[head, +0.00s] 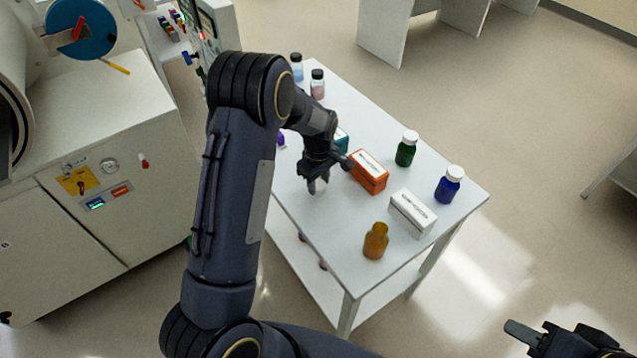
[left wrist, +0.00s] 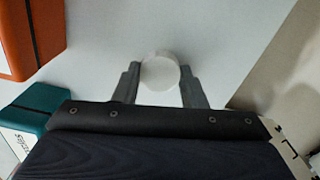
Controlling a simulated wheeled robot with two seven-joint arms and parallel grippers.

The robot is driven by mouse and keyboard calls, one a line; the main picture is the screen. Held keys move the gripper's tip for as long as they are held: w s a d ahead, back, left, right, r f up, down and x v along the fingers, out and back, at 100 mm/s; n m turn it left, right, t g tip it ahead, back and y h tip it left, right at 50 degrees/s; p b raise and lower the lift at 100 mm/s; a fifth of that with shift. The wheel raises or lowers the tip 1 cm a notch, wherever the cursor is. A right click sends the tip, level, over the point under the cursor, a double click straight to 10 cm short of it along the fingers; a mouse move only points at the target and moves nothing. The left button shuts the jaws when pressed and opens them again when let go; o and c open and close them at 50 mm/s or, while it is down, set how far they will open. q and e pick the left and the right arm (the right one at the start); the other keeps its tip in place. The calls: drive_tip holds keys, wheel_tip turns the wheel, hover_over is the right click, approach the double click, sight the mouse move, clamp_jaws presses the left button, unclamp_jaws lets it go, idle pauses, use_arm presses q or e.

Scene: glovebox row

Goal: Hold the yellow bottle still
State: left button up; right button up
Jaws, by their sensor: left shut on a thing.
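The yellow bottle (head: 376,241), amber in colour, stands upright near the table's front edge in the head view, with no white cap visible on it. My left gripper (head: 317,179) is left of and behind it, apart from it. The left gripper is shut on a round white cap-like thing (head: 319,187). In the left wrist view the white thing (left wrist: 160,72) sits between the two fingers; anything under it is hidden. My right gripper (head: 545,335) is partly in view at the bottom right, away from the table, its opening unclear.
On the white table (head: 330,230) are an orange box (head: 368,172), a white box (head: 412,213), a green bottle (head: 406,150) and a blue bottle (head: 448,186). Two clear bottles stand at the back. A teal box (left wrist: 30,112) lies beside the left gripper.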

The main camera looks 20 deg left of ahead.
sight(318, 186)
use_arm(q)
drive_tip(key=shift+w+r, duration=0.1)
drive_tip(key=shift+r, duration=0.5)
drive_tip(key=r, duration=0.2)
drive_tip(key=shift+s+r+b, duration=0.3)
drive_tip(key=shift+s+b, duration=0.05)
drive_tip(key=shift+b, duration=0.05)
drive_tip(key=s+d+r+b, duration=0.1)
drive_tip(key=s+r+b, duration=0.1)
drive_tip(key=s+r, duration=0.7)
drive_tip(key=s, duration=0.4)
drive_tip(key=shift+s+d, duration=0.2)
drive_tip(key=shift+d, duration=0.2)
use_arm(e)
wheel_tip(318, 186, down, 3)
drive_tip(key=shift+f, duration=0.1)
drive_tip(key=shift+o, duration=0.4)
